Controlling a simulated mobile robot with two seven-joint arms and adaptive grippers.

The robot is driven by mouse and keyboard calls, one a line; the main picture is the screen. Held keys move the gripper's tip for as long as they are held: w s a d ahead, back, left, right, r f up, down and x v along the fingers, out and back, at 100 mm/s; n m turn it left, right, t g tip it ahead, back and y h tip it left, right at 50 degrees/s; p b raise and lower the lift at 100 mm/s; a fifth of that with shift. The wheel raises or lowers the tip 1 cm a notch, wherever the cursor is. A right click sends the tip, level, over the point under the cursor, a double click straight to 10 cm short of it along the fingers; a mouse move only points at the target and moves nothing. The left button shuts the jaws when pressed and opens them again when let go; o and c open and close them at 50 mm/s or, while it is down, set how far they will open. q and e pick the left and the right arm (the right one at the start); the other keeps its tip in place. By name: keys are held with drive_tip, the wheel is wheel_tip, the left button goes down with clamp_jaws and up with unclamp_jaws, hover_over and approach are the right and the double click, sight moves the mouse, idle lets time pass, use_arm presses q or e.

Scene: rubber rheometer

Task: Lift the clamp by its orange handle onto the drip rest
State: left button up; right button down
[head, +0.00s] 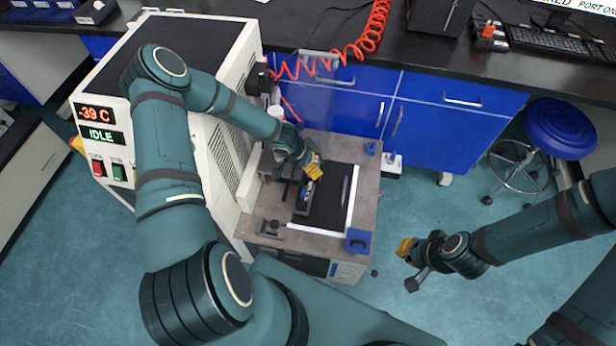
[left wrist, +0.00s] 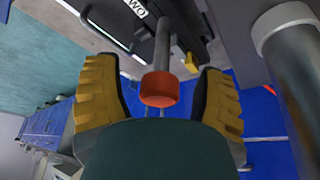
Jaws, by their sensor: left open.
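The clamp's orange handle (left wrist: 160,90) shows in the left wrist view as a round cap on the end of a grey rod. My left gripper (left wrist: 156,78) is open, with one yellow finger on each side of the handle and visible gaps. In the head view my left gripper (head: 313,167) is over the grey bench top, and its wrist hides the handle. A dark clamp-like piece (head: 304,197) lies just below it. I cannot tell which part is the drip rest. My right gripper (head: 408,266) is empty and open, in the air right of the bench.
The grey bench top (head: 275,228) carries a black recessed area with a white edge strip and blue corner blocks (head: 358,240). A clear upright panel (head: 316,95) stands behind it. The white machine (head: 225,150) closely borders the left side. Open floor lies right, with a blue stool (head: 560,128).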

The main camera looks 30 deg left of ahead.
use_arm(q)
drive_tip(key=shift+c, duration=0.2)
clamp_jaws()
drive_tip(key=shift+w, duration=0.1)
drive_tip(key=shift+r, duration=0.1)
